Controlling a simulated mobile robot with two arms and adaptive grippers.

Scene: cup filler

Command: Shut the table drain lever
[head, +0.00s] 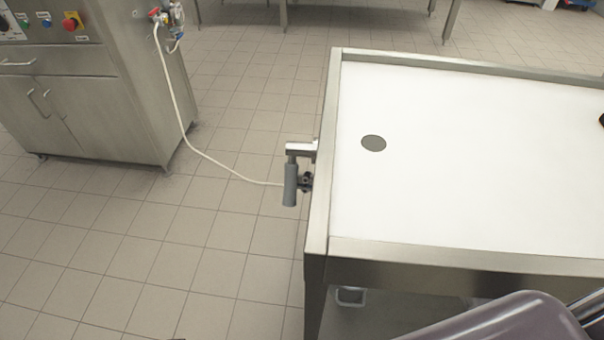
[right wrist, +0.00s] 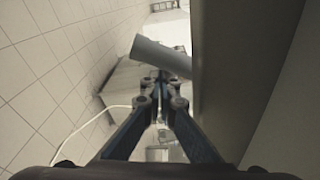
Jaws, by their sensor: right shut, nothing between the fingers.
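The drain lever has a grey cylindrical handle (head: 290,185) on a metal arm outside the left side of the table (head: 318,215). In the head view the handle points toward the near side, roughly along the table edge. The round drain (head: 373,143) is a dark disc in the white tabletop. In the right wrist view my right gripper (right wrist: 160,82) is shut and empty, with its fingertips close to the grey handle (right wrist: 160,56); I cannot tell whether they touch. A small dark part beside the handle in the head view may be my fingertips. My left gripper is not in view.
A metal cabinet (head: 110,100) with buttons stands at the far left. A pale hose (head: 205,157) runs from it toward the lever. In the right wrist view a dark flat surface (right wrist: 235,70) lies close to the right of the gripper.

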